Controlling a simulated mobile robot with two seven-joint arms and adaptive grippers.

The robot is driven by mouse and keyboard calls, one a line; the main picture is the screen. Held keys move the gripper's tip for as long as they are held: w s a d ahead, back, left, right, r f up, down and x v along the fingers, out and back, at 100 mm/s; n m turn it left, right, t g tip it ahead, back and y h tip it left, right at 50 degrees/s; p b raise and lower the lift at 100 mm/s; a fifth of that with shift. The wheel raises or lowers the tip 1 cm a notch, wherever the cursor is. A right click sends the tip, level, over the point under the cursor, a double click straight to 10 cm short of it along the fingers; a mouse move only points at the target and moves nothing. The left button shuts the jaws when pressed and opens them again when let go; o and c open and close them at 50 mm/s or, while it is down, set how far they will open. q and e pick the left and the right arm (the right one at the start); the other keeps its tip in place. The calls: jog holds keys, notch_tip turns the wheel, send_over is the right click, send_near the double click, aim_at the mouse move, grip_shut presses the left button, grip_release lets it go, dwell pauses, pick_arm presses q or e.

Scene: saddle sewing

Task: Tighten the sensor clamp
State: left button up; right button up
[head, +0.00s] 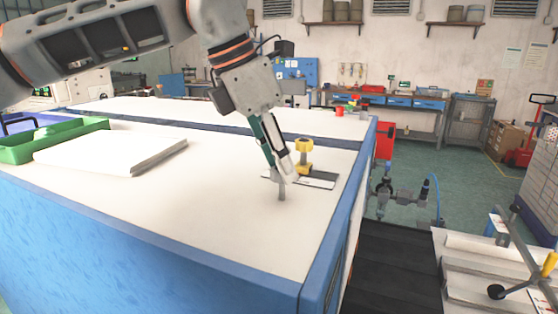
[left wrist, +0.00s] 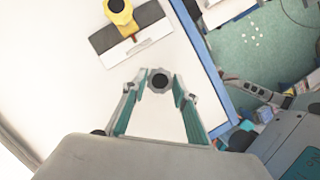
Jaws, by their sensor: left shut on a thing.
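My left gripper (head: 281,172) points down over the white tabletop, shut on a slim grey tool (head: 282,193) that hangs upright below the fingertips. In the left wrist view the tool's dark round top (left wrist: 160,81) sits between the fingertips. A yellow piece with a ring-like top (head: 304,146), perhaps the sensor clamp, stands just behind and right of the gripper on a flat grey and black plate (head: 318,181). The yellow piece also shows at the top of the left wrist view (left wrist: 119,11), apart from the tool. My right gripper is not in view.
The white table (head: 215,220) has blue edges and is clear in front. A green tray (head: 45,142) and a white slab (head: 115,153) lie at left. A fixture with a yellow handle (head: 550,264) stands at lower right. A workbench (head: 385,102) runs along the back wall.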

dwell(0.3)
pick_arm(q)
jog(key=o, duration=1.1)
jog(key=shift+r, duration=0.1)
jog(key=v, duration=1.1)
jog(key=shift+r, duration=0.4)
jog(key=shift+a, duration=0.15)
